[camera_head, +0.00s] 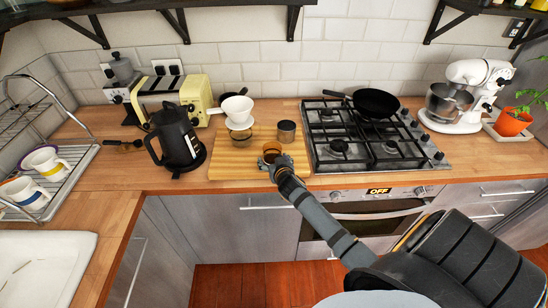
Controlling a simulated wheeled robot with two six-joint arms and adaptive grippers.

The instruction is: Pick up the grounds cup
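My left gripper is not in view.
On the board are a dark canister (286,132) just behind the cup and a white dripper (238,111) above a glass vessel (241,137). A black kettle (178,140) stands left of the board. The gas hob (345,150) is close on the right.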

